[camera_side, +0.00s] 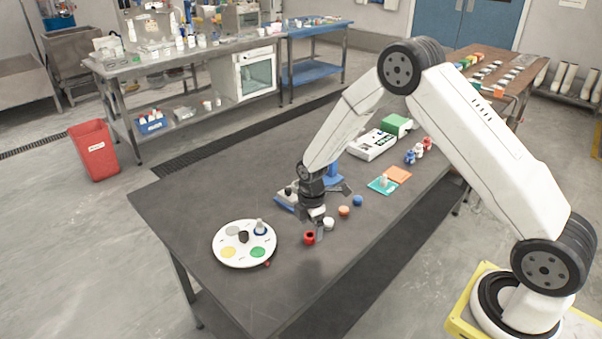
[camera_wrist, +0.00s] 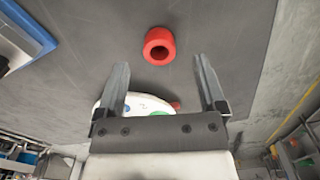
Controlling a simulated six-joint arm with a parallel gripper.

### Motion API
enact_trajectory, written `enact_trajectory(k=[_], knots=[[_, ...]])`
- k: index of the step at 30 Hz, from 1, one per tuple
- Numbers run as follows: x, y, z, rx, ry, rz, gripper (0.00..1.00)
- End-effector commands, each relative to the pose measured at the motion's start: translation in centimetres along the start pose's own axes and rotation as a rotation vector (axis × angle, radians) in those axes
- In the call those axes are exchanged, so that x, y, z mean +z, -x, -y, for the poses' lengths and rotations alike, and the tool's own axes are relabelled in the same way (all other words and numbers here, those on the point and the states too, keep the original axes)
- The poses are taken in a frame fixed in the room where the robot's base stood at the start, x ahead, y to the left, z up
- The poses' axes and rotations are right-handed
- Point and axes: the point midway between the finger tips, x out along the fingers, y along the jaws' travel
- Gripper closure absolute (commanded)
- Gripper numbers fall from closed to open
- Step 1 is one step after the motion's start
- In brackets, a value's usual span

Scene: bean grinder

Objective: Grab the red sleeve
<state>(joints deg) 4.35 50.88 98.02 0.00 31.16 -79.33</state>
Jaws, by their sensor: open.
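The red sleeve (camera_side: 309,238) is a short ring with a dark hole, standing on the dark table in the side view, close to my gripper (camera_side: 319,229). It also shows in the wrist view (camera_wrist: 159,45), beyond the tips of my gripper (camera_wrist: 161,75) and roughly centred between the two fingers. The fingers are spread apart with nothing between them. The sleeve appears clear of both fingers in the wrist view. In the side view my gripper is just right of the sleeve; the exact gap cannot be told.
A white round plate (camera_side: 226,255) with coloured discs lies left of the sleeve. A white piece (camera_side: 328,223), an orange ball (camera_side: 344,211) and a blue ball (camera_side: 357,200) lie to the right. A blue device (camera_side: 285,201) stands behind. The table's front edge is near.

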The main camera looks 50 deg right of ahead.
Motion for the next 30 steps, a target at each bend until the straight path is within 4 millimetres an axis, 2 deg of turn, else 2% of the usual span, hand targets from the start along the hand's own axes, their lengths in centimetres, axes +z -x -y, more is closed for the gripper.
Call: enact_trajectory(k=[6, 10, 27, 29, 30], knots=[[0.0, -2.4, 0.0, -0.001, 0.0, 0.0, 0.11], [0.0, -3.2, -0.1, 0.002, 0.0, 0.0, 0.11], [0.0, -3.4, -0.1, 0.002, 0.0, 0.0, 0.11], [0.0, -3.4, -0.1, 0.002, 0.0, 0.0, 0.26], [0.0, -3.4, -0.1, 0.002, 0.0, 0.0, 0.39]])
